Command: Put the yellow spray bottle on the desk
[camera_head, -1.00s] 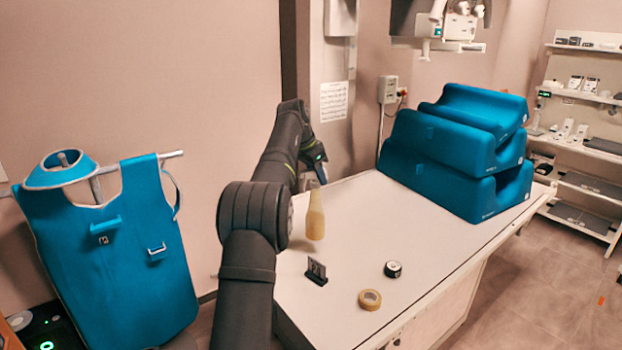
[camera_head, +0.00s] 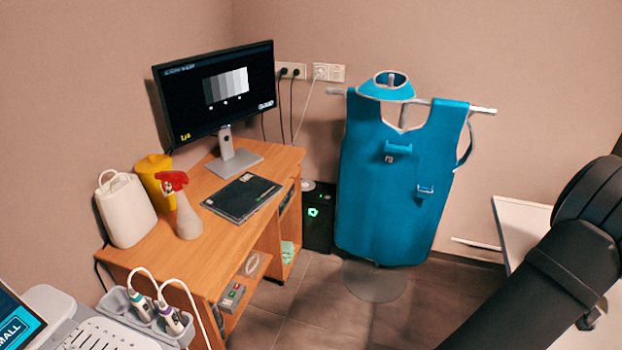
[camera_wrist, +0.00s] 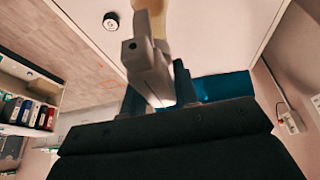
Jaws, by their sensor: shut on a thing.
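In the wrist view my gripper (camera_wrist: 157,88) is shut on the grey head of the yellow spray bottle (camera_wrist: 176,12). Only the bottle's upper part shows there; the rest is cut off by the frame, so I cannot tell if its base touches the white table below. The wooden desk (camera_head: 233,232) stands at the left in the head view. My gripper and the yellow bottle are outside that view; only part of my arm shows at its right edge.
On the desk are a monitor (camera_head: 217,90), a black tablet-like panel (camera_head: 242,197), a pale spray bottle with a red head (camera_head: 187,215), a yellow container (camera_head: 154,176) and a white jug (camera_head: 126,210). The desk's front right is clear. A blue apron (camera_head: 395,200) hangs beside it.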

